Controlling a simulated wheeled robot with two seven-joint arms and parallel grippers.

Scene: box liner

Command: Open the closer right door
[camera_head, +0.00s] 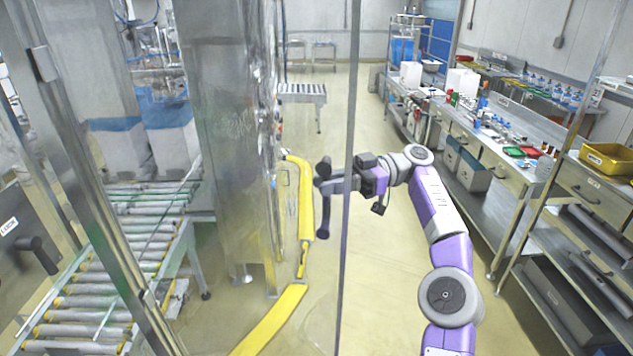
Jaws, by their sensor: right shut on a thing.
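The right door is a clear panel with a thin grey metal edge (352,90) that runs from top to bottom near the middle of the head view. A dark upright handle (323,218) shows just left of this edge. My right gripper (329,184) reaches in from the right at handle height and is shut on the handle. The door edge crosses in front of part of the gripper, and the fingertips are partly hidden. How far the door stands open is hard to tell. My left gripper is not in view.
A roller conveyor (110,285) and a steel column (232,130) stand on the left, with yellow floor guards (272,318) beside them. Another dark handle (38,252) shows at far left. A long workbench (505,165) lines the right. The floor between is clear.

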